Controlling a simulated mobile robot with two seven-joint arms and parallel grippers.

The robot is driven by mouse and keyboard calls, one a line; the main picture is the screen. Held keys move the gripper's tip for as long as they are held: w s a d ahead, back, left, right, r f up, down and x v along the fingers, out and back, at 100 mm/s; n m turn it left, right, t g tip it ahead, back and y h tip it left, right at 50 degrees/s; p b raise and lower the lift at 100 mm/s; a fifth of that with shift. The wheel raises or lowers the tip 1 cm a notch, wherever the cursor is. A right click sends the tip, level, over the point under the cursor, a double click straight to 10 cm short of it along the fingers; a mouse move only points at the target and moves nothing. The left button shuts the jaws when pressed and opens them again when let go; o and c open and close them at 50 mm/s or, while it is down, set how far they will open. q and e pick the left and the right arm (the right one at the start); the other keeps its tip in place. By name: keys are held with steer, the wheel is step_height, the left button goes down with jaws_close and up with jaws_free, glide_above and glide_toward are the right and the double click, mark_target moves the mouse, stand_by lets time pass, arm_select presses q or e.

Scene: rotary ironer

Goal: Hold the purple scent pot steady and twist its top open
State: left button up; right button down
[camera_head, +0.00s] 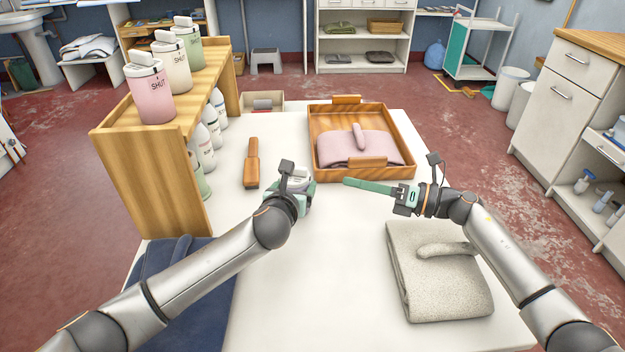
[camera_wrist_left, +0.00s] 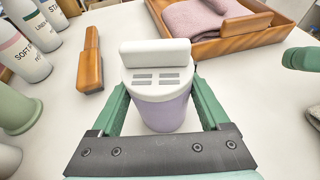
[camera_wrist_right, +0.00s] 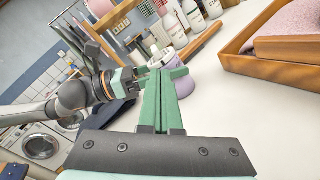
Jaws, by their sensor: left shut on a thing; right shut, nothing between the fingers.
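The purple scent pot (camera_wrist_left: 165,112) stands upright on the white table, with a white slotted top (camera_wrist_left: 156,82) that carries a flat upright grip (camera_wrist_left: 155,52). My left gripper (camera_head: 304,190) is shut around the pot's body, one finger on each side, below the top. In the head view the gripper hides most of the pot, and only the white top (camera_head: 299,174) shows clearly. My right gripper (camera_head: 350,182) is shut and empty, pointing left toward the pot, apart from it in the head view. The pot (camera_wrist_right: 186,88) shows partly behind the right fingers in the right wrist view.
A wooden tray (camera_head: 315,128) with a folded pink cloth lies beyond the grippers. A wooden-handled tool (camera_head: 252,163) lies left of the pot. A wooden shelf (camera_head: 165,180) with several pots and bottles stands at left. A grey folded cloth (camera_head: 440,285) lies front right.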

mark_target(305, 173)
steer(key=w+a+m+t, duration=0.1)
steer(key=a+m, duration=0.8)
steer(key=m, duration=0.2)
steer(key=shift+a+r+t+h, duration=0.15)
steer(key=shift+a+t+h, duration=0.15)
steer(key=shift+h, duration=0.1)
steer(key=shift+w+d, duration=0.55)
steer(key=shift+w, duration=0.05)
stand_by(0.8)
steer(key=shift+w, duration=0.1)
steer(key=shift+w+d, duration=0.25)
steer(key=shift+w, duration=0.5)
steer(key=shift+w+d, duration=0.2)
steer(key=shift+w, duration=0.5)
